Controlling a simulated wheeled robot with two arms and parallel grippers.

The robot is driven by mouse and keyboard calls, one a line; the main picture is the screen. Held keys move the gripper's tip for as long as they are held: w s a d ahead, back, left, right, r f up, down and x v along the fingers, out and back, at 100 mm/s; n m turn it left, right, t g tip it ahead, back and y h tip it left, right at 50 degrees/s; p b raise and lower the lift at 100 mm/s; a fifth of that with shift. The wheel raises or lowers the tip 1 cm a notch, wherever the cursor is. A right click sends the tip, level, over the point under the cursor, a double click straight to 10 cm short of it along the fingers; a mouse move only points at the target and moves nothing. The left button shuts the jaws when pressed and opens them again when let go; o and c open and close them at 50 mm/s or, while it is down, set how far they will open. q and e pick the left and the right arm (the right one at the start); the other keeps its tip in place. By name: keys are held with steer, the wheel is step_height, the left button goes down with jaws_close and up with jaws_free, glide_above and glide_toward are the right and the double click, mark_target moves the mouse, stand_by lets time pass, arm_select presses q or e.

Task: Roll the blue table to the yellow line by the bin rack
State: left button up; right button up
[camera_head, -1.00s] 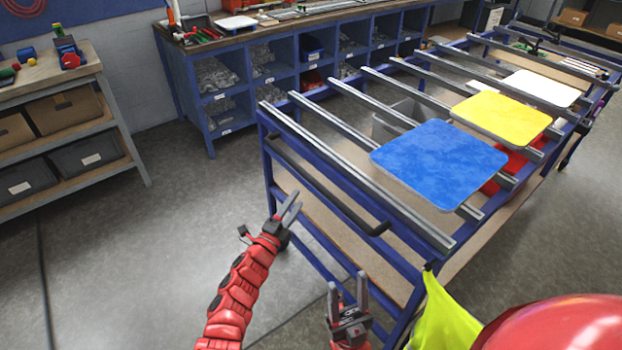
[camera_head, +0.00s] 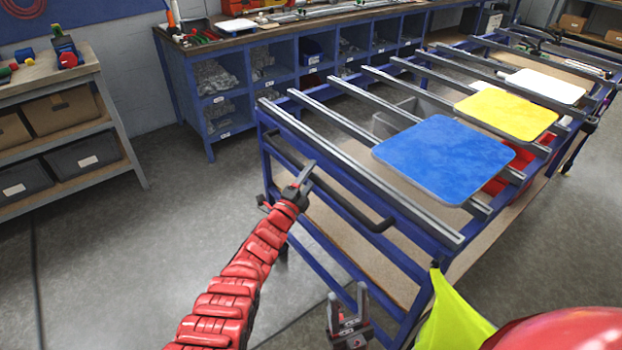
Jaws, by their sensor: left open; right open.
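The blue table (camera_head: 268,124) is a wheeled frame with grey rails across its top and a dark push handle (camera_head: 340,192) along its near end. A blue panel (camera_head: 440,158), a yellow panel (camera_head: 505,113) and a white panel (camera_head: 545,85) lie on the rails. My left gripper (camera_head: 304,176) is open at the handle's left part, overlapping it in the picture; I cannot tell whether they touch. My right gripper (camera_head: 347,298) is open and empty, lower down and short of the table's near end. No yellow floor line shows.
A blue rack with cubbyholes (camera_head: 230,95) stands behind the table under a workbench. A shelf with boxes (camera_head: 75,125) is at the left. The grey floor (camera_head: 150,240) between is clear. A yellow-green cloth (camera_head: 450,318) and a red rounded shape (camera_head: 560,330) fill the lower right.

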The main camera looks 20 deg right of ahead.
arm_select(q)
jaws_close()
stand_by(1.4)
